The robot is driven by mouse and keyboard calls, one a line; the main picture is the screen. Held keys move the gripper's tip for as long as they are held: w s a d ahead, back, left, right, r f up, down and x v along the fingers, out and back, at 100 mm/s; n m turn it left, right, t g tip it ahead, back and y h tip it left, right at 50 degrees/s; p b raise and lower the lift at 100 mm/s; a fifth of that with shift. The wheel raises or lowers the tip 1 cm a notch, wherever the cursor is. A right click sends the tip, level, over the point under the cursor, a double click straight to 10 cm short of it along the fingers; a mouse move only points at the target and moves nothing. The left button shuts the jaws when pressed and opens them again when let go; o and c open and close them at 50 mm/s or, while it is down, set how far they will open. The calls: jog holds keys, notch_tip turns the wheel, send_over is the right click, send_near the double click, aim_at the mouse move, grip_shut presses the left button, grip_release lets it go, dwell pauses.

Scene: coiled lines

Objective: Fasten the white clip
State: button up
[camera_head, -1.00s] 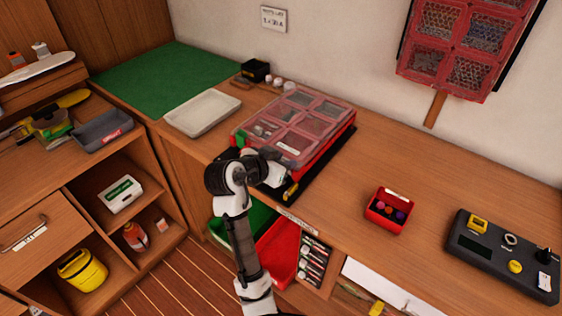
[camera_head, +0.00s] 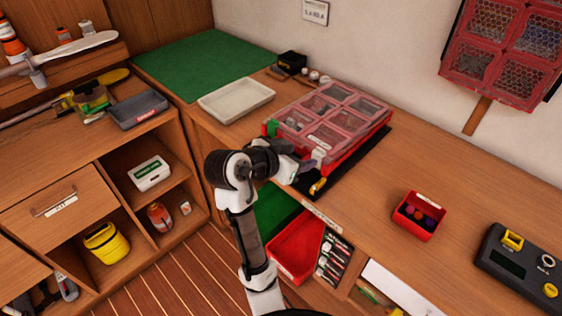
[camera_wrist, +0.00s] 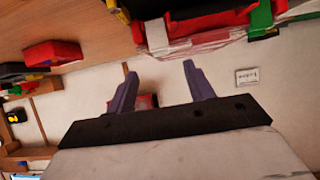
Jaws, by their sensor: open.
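A red organizer box with a clear compartmented lid (camera_head: 335,108) lies on a black mat on the bench. A white clip (camera_head: 317,156) is at its front edge, close to my gripper (camera_head: 301,163). The wrist view shows the white clip (camera_wrist: 157,37) beyond my open, empty gripper (camera_wrist: 158,74), apart from the fingers. A green clip (camera_head: 271,128) sits at the box's left front corner; it also shows in the wrist view (camera_wrist: 262,19). The lid appears down. I cannot tell whether the white clip is latched. My arm hides part of the front left.
A small yellow item (camera_head: 318,187) lies at the mat's front edge. A pale tray (camera_head: 236,99) is left of the box, and a small red bin (camera_head: 419,214) is to the right. A dark device (camera_head: 520,265) is further right. Bench between box and bin is clear.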

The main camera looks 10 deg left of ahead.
jog(key=v, duration=0.7)
dwell(0.3)
